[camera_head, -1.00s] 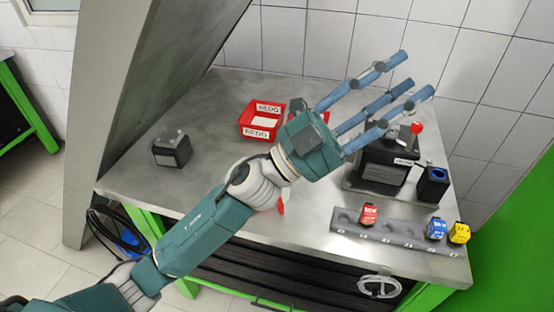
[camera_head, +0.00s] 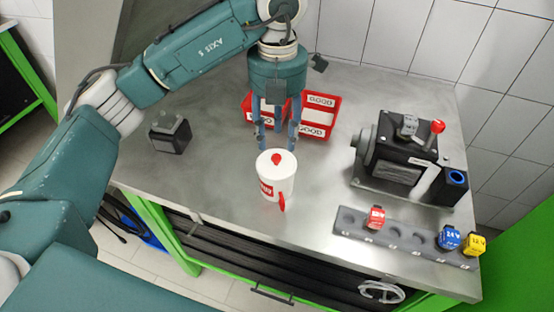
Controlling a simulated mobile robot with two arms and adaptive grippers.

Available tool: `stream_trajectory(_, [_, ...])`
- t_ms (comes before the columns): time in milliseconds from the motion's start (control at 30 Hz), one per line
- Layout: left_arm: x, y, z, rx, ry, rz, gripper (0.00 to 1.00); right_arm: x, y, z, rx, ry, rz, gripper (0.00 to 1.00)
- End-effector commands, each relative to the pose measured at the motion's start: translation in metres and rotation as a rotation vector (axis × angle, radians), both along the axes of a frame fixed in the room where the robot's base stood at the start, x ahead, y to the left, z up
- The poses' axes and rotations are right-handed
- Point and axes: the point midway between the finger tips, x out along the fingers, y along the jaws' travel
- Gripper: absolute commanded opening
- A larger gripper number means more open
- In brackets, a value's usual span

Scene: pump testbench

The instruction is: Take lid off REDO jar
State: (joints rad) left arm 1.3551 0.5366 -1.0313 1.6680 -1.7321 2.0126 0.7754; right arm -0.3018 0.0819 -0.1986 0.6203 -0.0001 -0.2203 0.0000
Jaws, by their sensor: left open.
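A white jar (camera_head: 268,190) with a red label and a red handle on its side stands upright near the table's front edge; its label text is too small to read surely. Its white lid (camera_head: 267,163) with a red knob (camera_head: 276,158) is on top. My left gripper (camera_head: 277,146) points down just above and behind the lid, fingers spread open and empty. The fingertips look close to the lid; I cannot tell whether they touch it. My right gripper is not in view.
Red bins (camera_head: 318,116), one labelled GOOD, stand behind the gripper. A dark cube-like block (camera_head: 169,132) sits at left. A black pump unit (camera_head: 397,150) stands at right, beside a grey rack (camera_head: 399,237) with red, blue and yellow pieces. Table around the jar is clear.

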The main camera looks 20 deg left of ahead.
Motion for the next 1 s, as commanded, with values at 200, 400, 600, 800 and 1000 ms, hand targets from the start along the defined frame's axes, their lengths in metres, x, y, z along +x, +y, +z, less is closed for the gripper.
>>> stream_trajectory(200, [0.000,-0.001,-0.021,-0.003,0.001,-0.002,0.42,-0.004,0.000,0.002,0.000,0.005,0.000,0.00])
stream_trajectory(400, [0.001,0.001,-0.041,-0.006,0.006,-0.003,0.42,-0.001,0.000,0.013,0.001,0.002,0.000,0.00])
stream_trajectory(600, [0.003,0.003,-0.066,-0.005,0.002,-0.003,0.42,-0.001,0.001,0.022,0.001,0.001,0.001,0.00])
stream_trajectory(800, [0.004,0.003,-0.072,-0.004,-0.001,-0.003,0.42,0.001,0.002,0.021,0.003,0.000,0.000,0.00])
stream_trajectory(1000, [0.003,0.003,-0.072,-0.004,-0.001,-0.003,0.22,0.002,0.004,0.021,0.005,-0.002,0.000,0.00])
